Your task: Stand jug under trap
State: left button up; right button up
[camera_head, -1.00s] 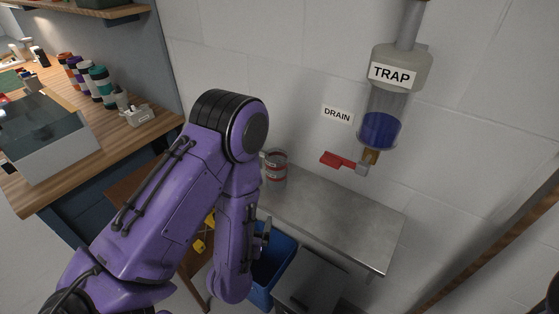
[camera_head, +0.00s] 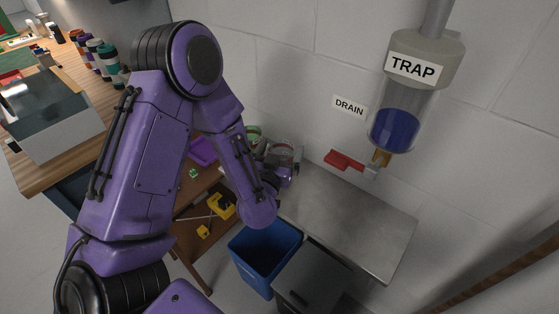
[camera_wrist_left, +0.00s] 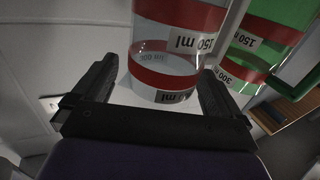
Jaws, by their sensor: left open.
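A clear jug with red bands and "150 ml" labels (camera_wrist_left: 165,62) stands at the left end of the steel shelf (camera_head: 355,222); its upper part shows in the head view (camera_head: 281,149). My left gripper (camera_head: 284,172) is at the jug, partly covering it. In the left wrist view the open fingers (camera_wrist_left: 157,80) lie on either side of the jug's lower part. The trap (camera_head: 425,65) hangs on the wall to the right, with blue liquid (camera_head: 394,128) in its clear bowl and a brass outlet (camera_head: 382,158) below. My right gripper is out of view.
A red valve handle (camera_head: 343,160) sticks out beside the outlet. The steel shelf below the trap is clear. A blue bin (camera_head: 262,250) and a grey bin (camera_head: 312,280) stand below its front edge.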

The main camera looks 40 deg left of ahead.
pick_arm(q)
jog(key=shift+w+a, duration=0.35)
jog(key=shift+w, duration=0.3)
jog(key=c, duration=1.5)
jog(key=shift+d+r, duration=0.1)
